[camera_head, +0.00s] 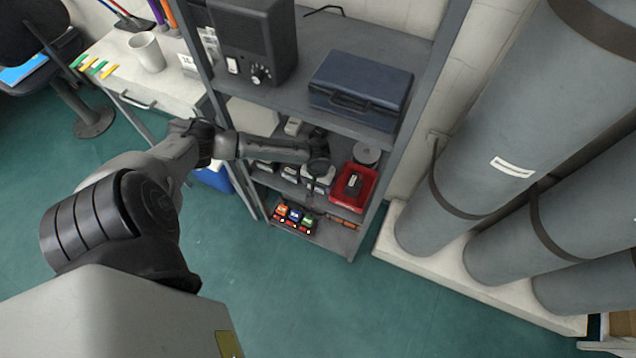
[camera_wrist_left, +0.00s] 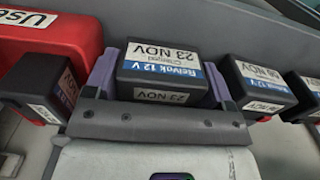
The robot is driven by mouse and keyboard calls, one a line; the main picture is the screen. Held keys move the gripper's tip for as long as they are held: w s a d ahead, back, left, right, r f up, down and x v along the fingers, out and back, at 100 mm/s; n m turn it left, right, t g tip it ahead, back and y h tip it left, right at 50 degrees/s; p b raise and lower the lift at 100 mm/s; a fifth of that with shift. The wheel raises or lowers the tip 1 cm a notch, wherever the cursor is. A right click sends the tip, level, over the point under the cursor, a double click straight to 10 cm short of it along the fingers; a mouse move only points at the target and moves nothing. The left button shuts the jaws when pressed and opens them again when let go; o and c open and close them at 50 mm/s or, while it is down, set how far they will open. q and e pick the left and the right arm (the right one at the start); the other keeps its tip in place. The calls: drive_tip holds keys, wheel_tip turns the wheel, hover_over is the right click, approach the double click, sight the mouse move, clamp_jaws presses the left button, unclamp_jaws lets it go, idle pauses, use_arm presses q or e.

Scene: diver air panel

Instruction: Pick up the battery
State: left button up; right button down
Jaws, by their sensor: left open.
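Several black 12 V batteries with white and blue dated labels stand in a row on a grey shelf (camera_head: 338,222). In the left wrist view, the battery marked "Relvok 12 V, 23 NOV" (camera_wrist_left: 165,65) sits between the two purple fingers of my left gripper (camera_wrist_left: 160,80). The fingers are open, one on each side of it; whether they touch it I cannot tell. In the head view my left gripper (camera_head: 314,178) reaches down over the battery row, partly hiding it. My right gripper is not in view.
A red bin (camera_head: 368,199) marked "Used" stands beside the row with a battery in it. Another battery (camera_wrist_left: 262,84) is close beside the gripper. A blue case (camera_head: 360,85) and black radio (camera_head: 245,40) stand on the shelf above. Tall grey cylinders (camera_head: 480,150) stand at right.

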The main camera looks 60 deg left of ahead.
use_arm(q)
drive_tip(key=shift+c, duration=0.2)
drive_tip(key=c, duration=0.8)
drive_tip(key=shift+o, duration=0.2)
drive_tip(key=shift+r+p, duration=0.35)
drive_tip(key=shift+r, duration=0.15)
wheel_tip(320, 180, up, 4)
drive_tip(key=shift+f+p, duration=0.25)
drive_tip(key=shift+p, duration=0.85)
drive_tip(key=d+r+p, duration=0.4)
drive_tip(key=d+r, duration=0.2)
drive_tip(key=d, duration=0.6)
drive_tip(key=shift+r+p, duration=0.25)
drive_tip(key=shift+p, duration=0.1)
